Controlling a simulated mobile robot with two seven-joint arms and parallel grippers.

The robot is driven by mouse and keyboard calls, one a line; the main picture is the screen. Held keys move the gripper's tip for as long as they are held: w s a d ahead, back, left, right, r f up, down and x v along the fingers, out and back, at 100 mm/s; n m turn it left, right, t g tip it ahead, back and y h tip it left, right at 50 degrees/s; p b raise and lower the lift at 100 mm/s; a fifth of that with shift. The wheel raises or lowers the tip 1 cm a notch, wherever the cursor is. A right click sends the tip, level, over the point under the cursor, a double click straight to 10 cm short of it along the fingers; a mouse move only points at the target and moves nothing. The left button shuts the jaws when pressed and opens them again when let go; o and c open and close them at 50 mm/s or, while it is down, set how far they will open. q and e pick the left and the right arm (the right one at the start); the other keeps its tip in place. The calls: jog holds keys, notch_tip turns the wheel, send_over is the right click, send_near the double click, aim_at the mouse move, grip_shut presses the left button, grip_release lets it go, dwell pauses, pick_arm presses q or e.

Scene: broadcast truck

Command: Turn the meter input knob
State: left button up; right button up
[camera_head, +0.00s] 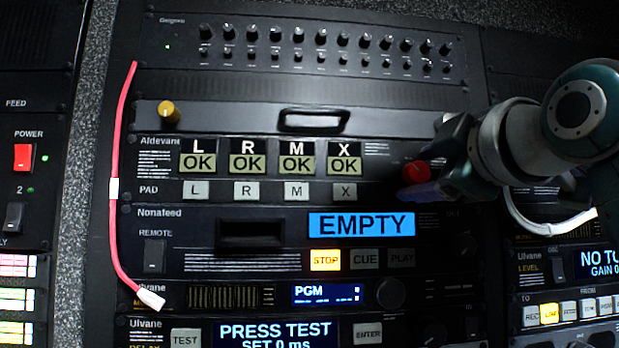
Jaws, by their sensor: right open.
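A red knob (416,172) shows at the right end of the Aldevane meter panel (270,160), in the row of the L, R, M and X displays, which all read OK. My right gripper (410,170) comes in from the right with its jaws apart. One dark finger is above the red knob and one bluish finger is below it. The knob shows between them; I cannot tell if either finger touches it. The knob's base and any markings around it are hidden. My left gripper is not in view.
A red cable (119,130) hangs down the rack's left side, ending in a pale plug (150,299). A yellow knob (169,112) and a drawer handle (313,119) stand out above the meter panel. The Nonafeed unit (190,222) is below. A white cable (545,226) loops under my right arm.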

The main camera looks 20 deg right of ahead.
jog(key=shift+w, duration=0.1)
grip_shut()
dwell(0.6)
